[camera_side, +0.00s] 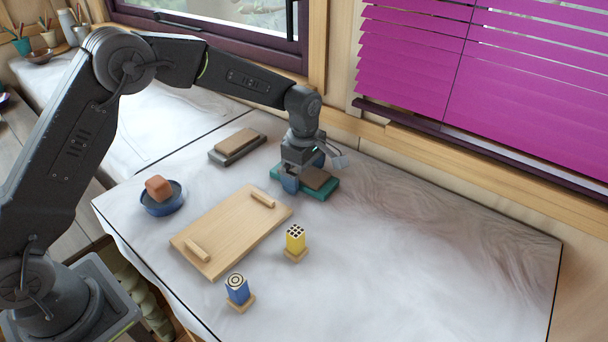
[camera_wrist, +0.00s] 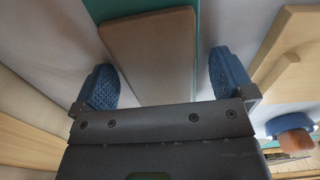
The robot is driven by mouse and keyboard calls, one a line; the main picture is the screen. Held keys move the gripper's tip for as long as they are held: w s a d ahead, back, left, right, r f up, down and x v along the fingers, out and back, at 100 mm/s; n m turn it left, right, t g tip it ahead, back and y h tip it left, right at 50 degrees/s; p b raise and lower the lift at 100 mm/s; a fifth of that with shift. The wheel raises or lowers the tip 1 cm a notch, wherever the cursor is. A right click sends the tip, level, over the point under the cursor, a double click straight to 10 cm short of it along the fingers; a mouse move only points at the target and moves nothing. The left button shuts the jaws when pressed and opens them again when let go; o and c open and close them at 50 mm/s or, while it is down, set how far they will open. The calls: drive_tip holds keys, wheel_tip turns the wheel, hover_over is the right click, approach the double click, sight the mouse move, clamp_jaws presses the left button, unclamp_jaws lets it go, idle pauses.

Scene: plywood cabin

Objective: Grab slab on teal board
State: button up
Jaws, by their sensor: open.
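The brown slab (camera_side: 316,178) lies flat on the teal board (camera_side: 328,192) near the back of the table. My gripper (camera_side: 304,172) is directly over the board, with its blue fingertips low around the slab. In the wrist view the slab (camera_wrist: 150,50) lies between the two open fingers of my gripper (camera_wrist: 162,80). A gap shows on each side of it, so neither finger appears to touch it. The teal board (camera_wrist: 207,30) shows as a strip along the slab's edge. Part of the slab is hidden behind my gripper in the side view.
A similar slab (camera_side: 237,141) lies on a grey board (camera_side: 240,153) to the left. A wooden tray with handles (camera_side: 230,230), a blue bowl (camera_side: 165,207) with a reddish block (camera_side: 158,188), a yellow block (camera_side: 296,237) and a blue block (camera_side: 237,288) stand nearer. The table's right side is clear.

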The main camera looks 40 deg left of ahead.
drive_tip(key=shift+c, duration=0.5)
drive_tip(key=c, duration=1)
drive_tip(key=shift+r, duration=0.1)
drive_tip(key=shift+c, duration=0.2)
